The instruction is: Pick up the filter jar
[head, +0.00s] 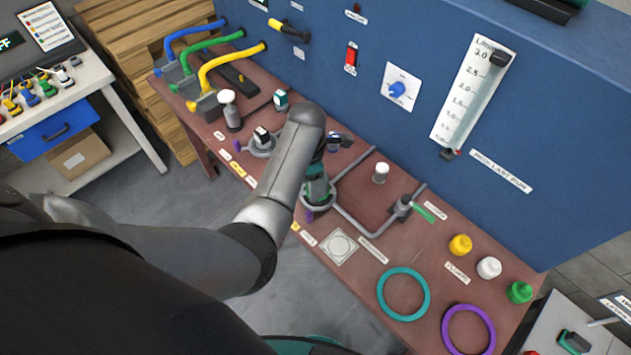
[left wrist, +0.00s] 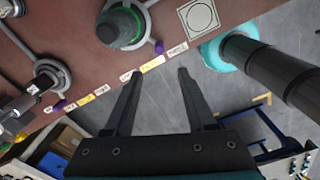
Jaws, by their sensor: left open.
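What I take for the filter jar (left wrist: 121,28) is a dark round piece with a green rim, seated in a grey ring holder near the bench's front edge. It lies beyond and left of my left fingertips in the left wrist view. My left gripper (left wrist: 161,75) is open and empty, its fingers apart and not touching the jar. In the head view my left forearm and wrist reach over the bench and partly cover the holder area, so jar and fingertips are hard to separate there. My right gripper does not show.
A second ring holder (left wrist: 52,75) with a black and white fitting stands left of the jar. A purple tab (left wrist: 158,46) sticks out beside the jar's holder. The square pad (head: 339,246) right of it is empty. A blue panel (head: 560,110) rises behind the bench.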

